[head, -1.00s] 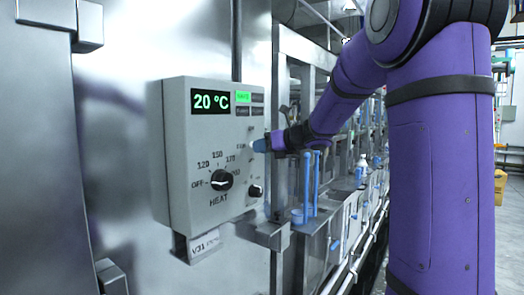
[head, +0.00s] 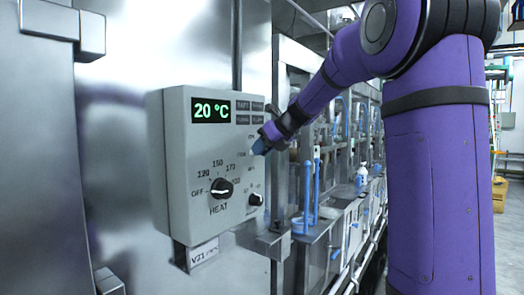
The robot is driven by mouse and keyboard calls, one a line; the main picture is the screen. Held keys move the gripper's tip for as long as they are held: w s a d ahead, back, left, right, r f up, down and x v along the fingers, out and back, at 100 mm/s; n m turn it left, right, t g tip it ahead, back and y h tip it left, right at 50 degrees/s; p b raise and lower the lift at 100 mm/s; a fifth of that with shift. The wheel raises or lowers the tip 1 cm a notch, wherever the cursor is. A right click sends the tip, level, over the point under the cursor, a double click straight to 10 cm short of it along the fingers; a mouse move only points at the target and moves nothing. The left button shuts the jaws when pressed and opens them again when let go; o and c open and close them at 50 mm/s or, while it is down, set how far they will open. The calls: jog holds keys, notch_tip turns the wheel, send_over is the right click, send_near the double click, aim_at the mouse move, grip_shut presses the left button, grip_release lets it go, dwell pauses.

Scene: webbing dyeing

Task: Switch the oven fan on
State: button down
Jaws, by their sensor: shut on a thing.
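The grey control box (head: 180,150) hangs on the steel oven wall. Its display (head: 211,110) reads 20 °C in green. The black HEAT knob (head: 221,188) sits low on its face, with its white mark towards OFF at the left. My gripper (head: 262,146) is at the right edge of the box face, beside small lettering that seems to read FAN. Its blue fingertips are shut on the small fan switch, which they mostly hide, so I cannot tell its position. The small indicator tiles (head: 249,112) above all look grey and unlit.
A smaller black knob (head: 256,199) is below my gripper. Blue upright rods (head: 316,190) stand close to the right of the box. A white bottle (head: 362,174) is farther along the machine line. The floor at far right is open, with yellow boxes (head: 499,194).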

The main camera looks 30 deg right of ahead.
jog(key=c, duration=1)
grip_release()
jog(key=shift+r, duration=0.1)
jog(key=v, duration=1)
jog(key=shift+s+d+r, duration=0.15)
jog(key=shift+s, duration=0.15)
jog(key=s+a+f+n+g+h, duration=0.1)
jog(key=s+a+f+n, duration=0.3)
jog(key=s+a+n, duration=0.35)
jog(key=s+a+f+n+g, duration=0.2)
jog(key=s+a+f+n, duration=0.3)
jog(key=n, duration=0.4)
jog(key=s+a+f+n+h, duration=0.1)
jog(key=s+a+f+n, duration=0.1)
jog(key=s+f+n, duration=0.1)
jog(key=s+a+f+n+h, duration=0.1)
jog(key=s+a+f+n, duration=0.1)
jog(key=s+n, duration=0.4)
jog(key=s+a+f+n+h, duration=0.1)
jog(key=s+f+n, duration=0.3)
jog(key=n, duration=0.4)
jog(key=shift+s+a+f+g, duration=0.3)
jog(key=shift+s+a+f, duration=0.05)
jog(key=shift+s+a, duration=0.4)
